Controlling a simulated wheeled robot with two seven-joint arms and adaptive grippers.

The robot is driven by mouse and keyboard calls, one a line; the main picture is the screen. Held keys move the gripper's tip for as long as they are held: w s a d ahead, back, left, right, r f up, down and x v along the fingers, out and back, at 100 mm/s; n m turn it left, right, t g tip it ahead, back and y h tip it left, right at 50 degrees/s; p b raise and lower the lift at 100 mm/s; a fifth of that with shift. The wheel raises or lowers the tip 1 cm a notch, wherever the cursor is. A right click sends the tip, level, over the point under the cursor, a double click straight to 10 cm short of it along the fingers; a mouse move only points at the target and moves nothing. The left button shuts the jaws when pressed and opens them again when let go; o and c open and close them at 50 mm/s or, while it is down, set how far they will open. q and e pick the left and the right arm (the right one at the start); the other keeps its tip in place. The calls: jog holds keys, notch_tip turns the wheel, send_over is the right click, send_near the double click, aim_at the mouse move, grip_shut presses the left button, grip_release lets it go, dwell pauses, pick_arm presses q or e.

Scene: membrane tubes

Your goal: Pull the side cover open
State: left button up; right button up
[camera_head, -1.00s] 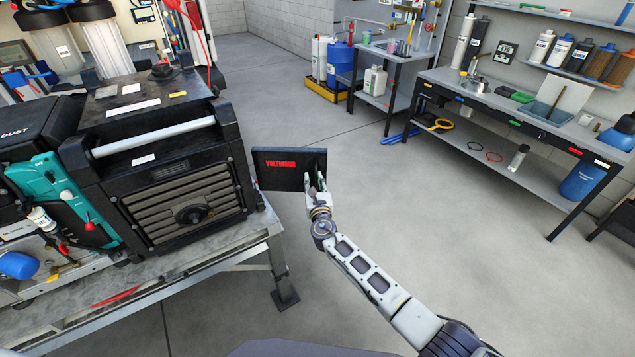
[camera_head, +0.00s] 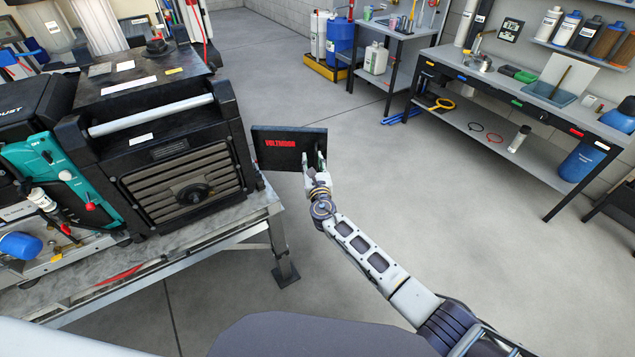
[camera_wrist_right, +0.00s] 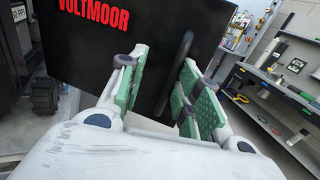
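The side cover (camera_head: 275,158) is a flat black panel with red "VOLTMOOR" lettering. In the head view it stands swung out from the right side of the black generator (camera_head: 165,160). It also fills the upper middle of the right wrist view (camera_wrist_right: 95,50). A dark bar handle (camera_wrist_right: 184,52) is on its face. My right gripper (camera_head: 314,163) is at the cover's right part. In the right wrist view its green-padded fingers (camera_wrist_right: 165,90) are apart, with the handle between them, nearer the right finger. Contact with the handle is unclear. My left gripper is out of view.
The generator stands on a grey metal table (camera_head: 240,225). A teal device (camera_head: 50,175) sits left of it. A workbench (camera_head: 500,105) with bottles and tools stands at the right. The grey floor (camera_head: 450,215) between is clear.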

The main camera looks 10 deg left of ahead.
jog(key=v, duration=1.1)
dwell(0.5)
jog(key=shift+s+m, duration=0.1)
jog(key=shift+m, duration=0.2)
dwell(0.3)
